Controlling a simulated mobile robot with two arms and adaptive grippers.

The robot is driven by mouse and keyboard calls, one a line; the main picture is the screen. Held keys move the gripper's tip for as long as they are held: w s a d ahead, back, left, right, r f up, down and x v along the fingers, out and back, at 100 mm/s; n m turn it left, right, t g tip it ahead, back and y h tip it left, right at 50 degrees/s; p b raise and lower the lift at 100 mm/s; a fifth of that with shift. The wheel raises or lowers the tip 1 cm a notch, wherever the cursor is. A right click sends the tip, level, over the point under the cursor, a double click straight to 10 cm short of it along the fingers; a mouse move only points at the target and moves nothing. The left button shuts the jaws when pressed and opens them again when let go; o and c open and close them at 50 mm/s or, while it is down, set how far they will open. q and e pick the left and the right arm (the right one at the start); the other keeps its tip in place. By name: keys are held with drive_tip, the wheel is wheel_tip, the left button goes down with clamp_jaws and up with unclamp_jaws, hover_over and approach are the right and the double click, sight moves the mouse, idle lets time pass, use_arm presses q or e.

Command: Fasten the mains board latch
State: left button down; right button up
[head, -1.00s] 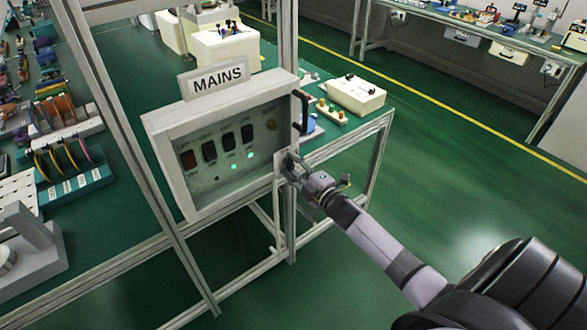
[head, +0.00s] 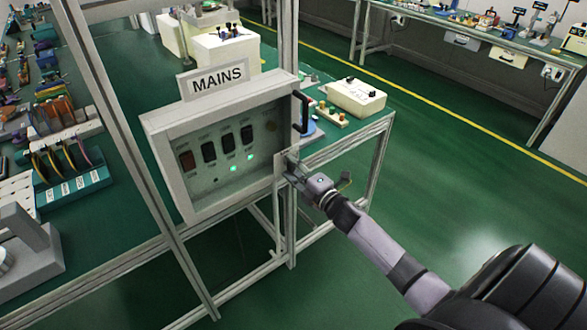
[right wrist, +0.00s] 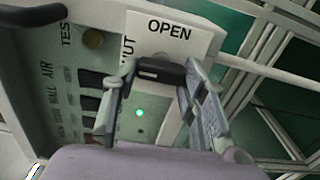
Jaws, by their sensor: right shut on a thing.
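The mains board (head: 160,130) is a grey box under a MAINS sign (head: 212,80), with dark switches and two lit green lamps on its panel. Its latch is at the lower right edge. In the right wrist view the latch's dark grip (right wrist: 160,74) lies across between my fingers, in front of a white plate (right wrist: 170,32) marked OPEN and, partly hidden, another word ending in UT. My right gripper (head: 295,170) is shut on the latch grip; it also shows in the right wrist view (right wrist: 150,85). My left gripper is out of view.
A dark pull handle (head: 299,112) stands out from the board's right edge above the latch. Metal frame posts (head: 290,40) rise beside the board. A bench with a cream box (head: 355,96) is behind. Green floor (head: 460,190) is clear to the right.

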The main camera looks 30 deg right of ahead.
drive_tip(key=o, duration=1.2)
drive_tip(key=shift+c, duration=0.2)
drive_tip(key=shift+s, duration=0.1)
drive_tip(key=s+d, duration=0.1)
drive_tip(key=s, duration=1)
drive_tip(key=shift+s, duration=0.4)
